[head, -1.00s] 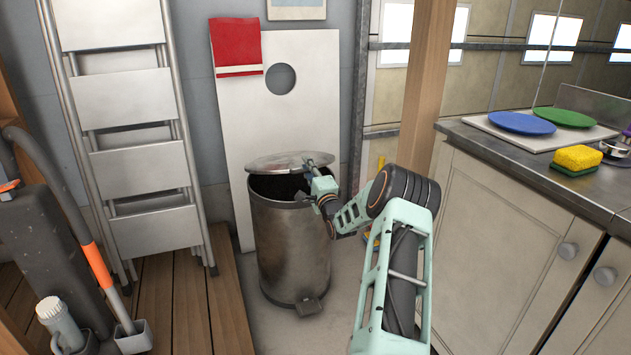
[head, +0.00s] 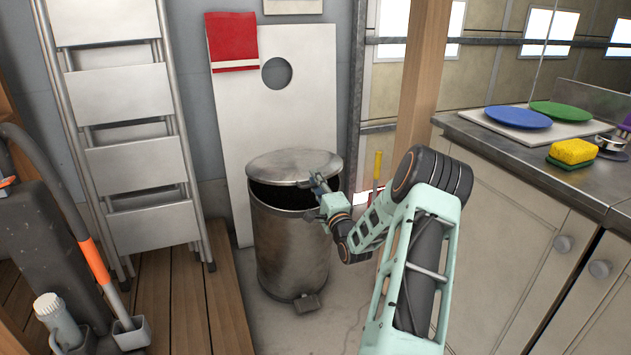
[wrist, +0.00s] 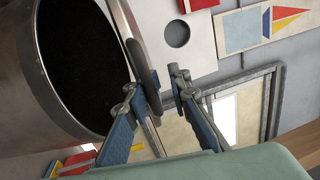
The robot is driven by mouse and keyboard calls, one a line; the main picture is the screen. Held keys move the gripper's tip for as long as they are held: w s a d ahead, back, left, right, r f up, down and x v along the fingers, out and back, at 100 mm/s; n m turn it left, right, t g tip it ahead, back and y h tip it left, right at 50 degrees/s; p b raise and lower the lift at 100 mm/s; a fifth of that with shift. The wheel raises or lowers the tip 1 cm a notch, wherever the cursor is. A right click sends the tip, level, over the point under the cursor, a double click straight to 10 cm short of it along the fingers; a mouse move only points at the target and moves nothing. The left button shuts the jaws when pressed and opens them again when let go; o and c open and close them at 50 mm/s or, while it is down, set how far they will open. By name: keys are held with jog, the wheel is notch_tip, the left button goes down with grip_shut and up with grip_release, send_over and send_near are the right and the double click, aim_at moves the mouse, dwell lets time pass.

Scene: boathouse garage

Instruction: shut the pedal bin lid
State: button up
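The pedal bin (head: 290,245) is a round brushed-metal bin standing on the floor, with a pedal (head: 307,303) at its front foot. Its metal lid (head: 285,163) is partly open, tilted up at the front, with a dark gap above the rim. My gripper (head: 318,183) is at the lid's right front edge. In the wrist view, my gripper (wrist: 155,84) has its fingers apart, with the lid's edge (wrist: 142,50) between them. The edge is close to the left finger, and a gap shows before the right one. The bin's dark inside shows at left.
A white board with a round hole (head: 228,110) and a red towel (head: 232,42) are behind the bin. A stepladder (head: 135,160) leans at left. A counter (head: 500,150) with plates and a sponge is at right. Bare floor lies in front of the bin.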

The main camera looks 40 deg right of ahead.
jog(key=shift+s+f, duration=0.1)
jog(key=s+a+f, duration=0.1)
jog(key=s+f, duration=0.5)
jog(key=f, duration=0.4)
jog(key=shift+a+f, duration=0.4)
dwell(0.6)
dwell(0.4)
